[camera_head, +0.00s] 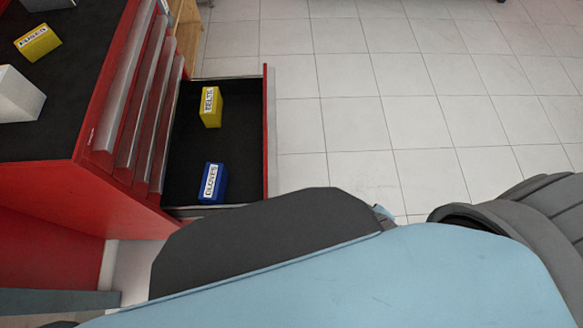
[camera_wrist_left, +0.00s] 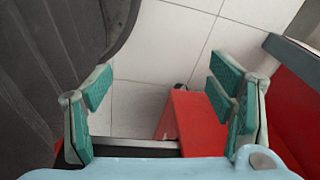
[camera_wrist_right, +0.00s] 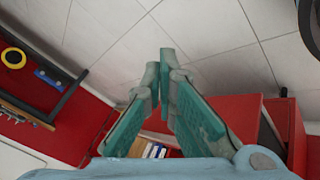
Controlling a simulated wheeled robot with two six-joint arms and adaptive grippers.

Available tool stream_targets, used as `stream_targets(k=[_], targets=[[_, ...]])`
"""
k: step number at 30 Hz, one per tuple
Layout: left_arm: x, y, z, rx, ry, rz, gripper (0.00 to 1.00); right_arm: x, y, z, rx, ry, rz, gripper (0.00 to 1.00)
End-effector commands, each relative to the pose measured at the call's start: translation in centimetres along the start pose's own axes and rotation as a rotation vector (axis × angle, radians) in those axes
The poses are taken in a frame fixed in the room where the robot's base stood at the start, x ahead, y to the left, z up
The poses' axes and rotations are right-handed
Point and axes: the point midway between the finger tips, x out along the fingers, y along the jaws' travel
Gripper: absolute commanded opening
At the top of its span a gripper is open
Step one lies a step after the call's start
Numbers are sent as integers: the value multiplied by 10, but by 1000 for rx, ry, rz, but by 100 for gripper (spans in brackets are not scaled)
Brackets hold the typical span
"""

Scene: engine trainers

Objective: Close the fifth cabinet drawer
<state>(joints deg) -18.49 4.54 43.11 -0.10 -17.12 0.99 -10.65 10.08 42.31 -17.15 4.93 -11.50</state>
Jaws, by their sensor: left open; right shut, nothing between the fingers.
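The red cabinet (camera_head: 62,178) stands at the left in the head view. Its lowest visible drawer (camera_head: 267,125) is pulled well out to the right; the drawers above it (camera_head: 125,95) are shut. A yellow box (camera_head: 211,107) and a blue box (camera_head: 212,183) are in the open drawer. My left gripper (camera_wrist_left: 160,83) is open and empty in the left wrist view, with a red panel (camera_wrist_left: 193,125) near its right finger; I cannot tell whether they touch. My right gripper (camera_wrist_right: 161,62) is shut and empty in the right wrist view. Neither gripper shows in the head view.
A yellow box (camera_head: 37,42) and a white box (camera_head: 18,95) sit on the cabinet's black top. The tiled floor (camera_head: 370,110) right of the drawer is clear. My blue and grey arm covers the lower head view. In the right wrist view, red furniture (camera_wrist_right: 235,115) lies beyond the fingers.

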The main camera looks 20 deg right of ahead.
Motion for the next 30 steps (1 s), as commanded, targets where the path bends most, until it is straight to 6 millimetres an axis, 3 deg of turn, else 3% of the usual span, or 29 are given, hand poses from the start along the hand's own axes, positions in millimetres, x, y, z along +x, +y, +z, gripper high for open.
stream_targets(k=[1, 2, 3, 4, 6, 7, 10, 12, 14, 15, 20, 25, 30], targets=[[66, 6, -6, -3, 20, 2, 78, 63, 28, -36, -232, 192, 107, 0], [85, 8, -12, -4, 31, 3, 78, 78, 49, -70, -406, 315, 184, 0], [110, 11, -22, -6, 46, 5, 78, 88, 71, -116, -650, 473, 297, 0], [128, 13, -28, -8, 58, 7, 78, 90, 82, -147, -840, 585, 387, 0], [167, 18, -43, -12, 83, 11, 78, 83, 86, -203, -1282, 817, 600, 0], [183, 20, -49, -14, 94, 14, 78, 79, 81, -218, -1470, 903, 690, 0], [227, 27, -66, -19, 124, 20, 78, 73, 52, -229, -2052, 1136, 937, 0], [248, 30, -74, -22, 142, 24, 78, 76, 36, -216, -2387, 1250, 1046, 0], [259, 32, -81, -24, 154, 26, 78, 80, 28, -200, -2607, 1325, 1096, 0], [263, 33, -84, -25, 159, 28, 78, 82, 27, -192, 2555, -1280, -1046, 0], [264, 34, -90, -28, 168, 30, 78, 82, 25, -177, 2407, -1187, -930, 0], [261, 33, -89, -31, 170, 30, 78, 88, 9, -188, 2403, -1190, -929, 0], [261, 33, -90, -29, 170, 30, 78, 105, -20, -203, 2404, -1193, -932, 0]])
